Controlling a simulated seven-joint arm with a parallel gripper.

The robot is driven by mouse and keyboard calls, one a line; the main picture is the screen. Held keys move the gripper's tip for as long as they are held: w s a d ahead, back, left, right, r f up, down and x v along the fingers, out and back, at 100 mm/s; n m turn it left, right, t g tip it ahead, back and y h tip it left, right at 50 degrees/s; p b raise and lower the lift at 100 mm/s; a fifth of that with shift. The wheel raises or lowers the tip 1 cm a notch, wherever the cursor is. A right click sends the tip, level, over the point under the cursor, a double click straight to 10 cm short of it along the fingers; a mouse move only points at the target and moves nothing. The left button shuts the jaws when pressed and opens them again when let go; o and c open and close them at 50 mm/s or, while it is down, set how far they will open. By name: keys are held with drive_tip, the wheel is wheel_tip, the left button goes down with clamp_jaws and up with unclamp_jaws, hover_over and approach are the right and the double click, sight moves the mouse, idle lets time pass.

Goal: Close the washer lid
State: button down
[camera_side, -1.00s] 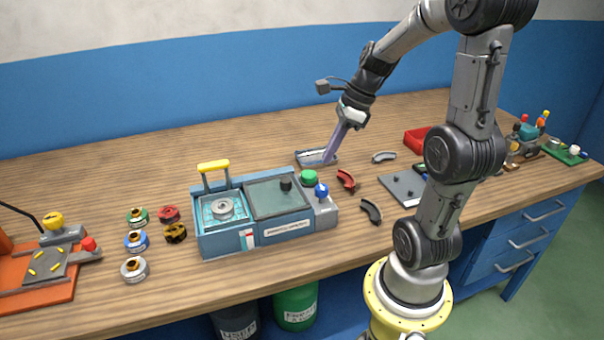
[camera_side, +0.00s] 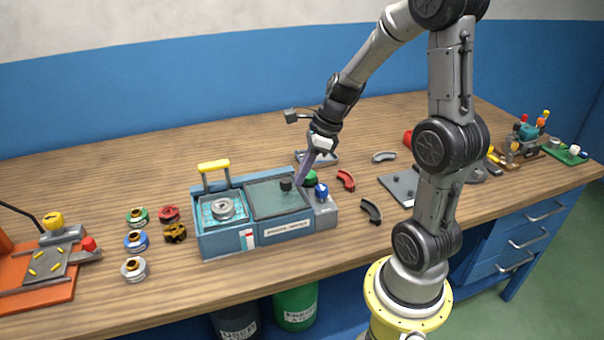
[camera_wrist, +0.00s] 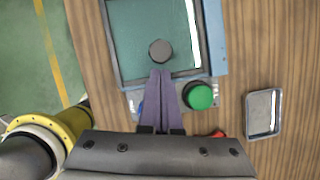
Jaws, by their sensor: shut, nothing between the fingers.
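The washer (camera_side: 222,245) is a blue box on the bench. Its left compartment is open and shows a round metal part in a teal basin (camera_side: 222,208) under a raised yellow handle (camera_side: 213,166). A dark teal lid panel (camera_side: 275,202) with a black knob (camera_side: 286,184) covers the washer's right part. In the wrist view the lid (camera_wrist: 130,25) and knob (camera_wrist: 160,51) lie just beyond my fingertips. My gripper (camera_side: 300,185) has its purple fingers shut and empty, pointing down beside the knob; its tips (camera_wrist: 161,72) appear close to the knob, but contact is unclear.
A green button (camera_wrist: 199,96) and a blue knob (camera_side: 321,190) stand at the washer's right end, close to my fingers. A metal tray (camera_wrist: 263,114) lies behind. Red (camera_side: 346,180) and dark (camera_side: 371,211) curved pieces lie right. Several coloured spools stand left of the washer.

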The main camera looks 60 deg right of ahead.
drive_tip(key=w+a, duration=0.9)
drive_tip(key=shift+w+a, duration=0.35)
